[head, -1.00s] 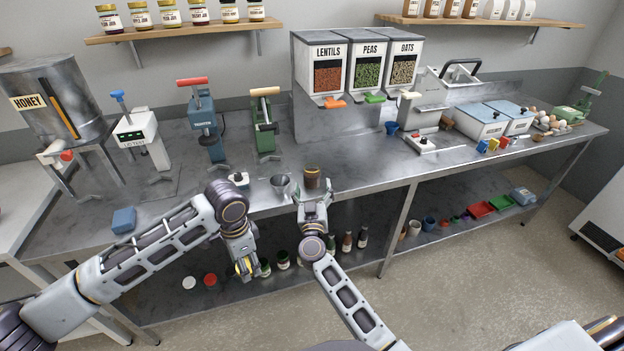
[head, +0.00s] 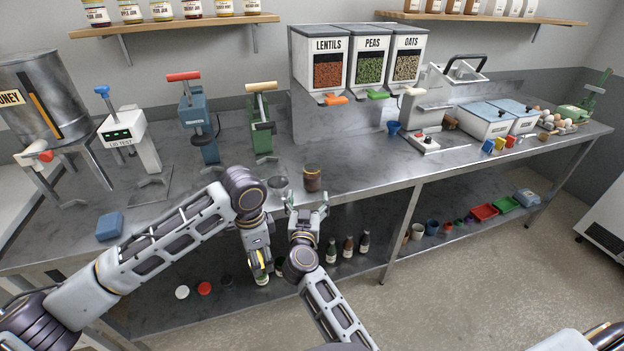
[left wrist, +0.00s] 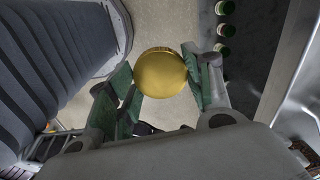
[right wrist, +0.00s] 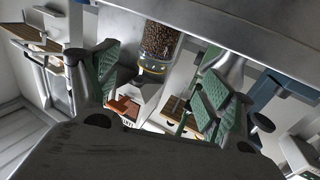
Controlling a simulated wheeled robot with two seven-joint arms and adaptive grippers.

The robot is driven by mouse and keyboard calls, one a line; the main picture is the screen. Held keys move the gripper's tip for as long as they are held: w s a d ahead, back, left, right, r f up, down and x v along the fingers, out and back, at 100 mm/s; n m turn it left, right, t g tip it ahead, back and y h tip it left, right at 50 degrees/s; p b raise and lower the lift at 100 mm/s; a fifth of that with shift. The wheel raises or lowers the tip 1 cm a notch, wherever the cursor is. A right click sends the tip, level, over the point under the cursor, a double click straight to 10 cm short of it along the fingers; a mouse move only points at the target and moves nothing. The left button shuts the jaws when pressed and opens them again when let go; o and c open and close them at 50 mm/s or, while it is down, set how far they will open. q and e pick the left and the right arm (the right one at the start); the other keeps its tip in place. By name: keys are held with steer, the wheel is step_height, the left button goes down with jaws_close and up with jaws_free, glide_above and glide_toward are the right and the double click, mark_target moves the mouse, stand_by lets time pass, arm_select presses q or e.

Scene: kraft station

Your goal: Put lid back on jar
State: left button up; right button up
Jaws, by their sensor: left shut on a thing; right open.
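The brown-filled jar (head: 312,178) stands upright on the counter close to its front edge. It also shows in the right wrist view (right wrist: 160,42), beyond my fingers and apart from them. My left gripper (head: 259,268) is in front of the counter, below its top and left of the jar. It is shut on a round gold lid (left wrist: 160,74), gripped by its rim between the green pads. My right gripper (head: 307,208) is open and empty, just in front of the jar. Its spread green-padded fingers show in the right wrist view (right wrist: 160,92).
A green press (head: 261,128) and a blue press (head: 200,125) stand behind. Bottles (head: 348,247) and lids (head: 204,288) are on the lower shelf.

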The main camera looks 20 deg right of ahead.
mark_target(311, 183)
steer(key=shift+w, duration=0.1)
arm_select(q)
steer(key=shift+f+b, duration=0.5)
arm_select(e)
steer(key=shift+x, duration=3.3)
steer(key=shift+d, duration=0.1)
arm_select(q)
steer(key=shift+f+b, duration=0.5)
steer(key=shift+f, duration=0.05)
arm_select(e)
steer(key=shift+f+x, duration=0.1)
steer(key=shift+x, duration=0.75)
steer(key=shift+f+x, duration=0.15)
steer(key=shift+x, duration=0.7)
arm_select(q)
steer(key=shift+f, duration=0.15)
arm_select(e)
steer(key=shift+x, duration=0.9)
steer(key=shift+d, duration=0.15)
steer(key=shift+r, duration=0.1)
steer(key=c, duration=1.3)
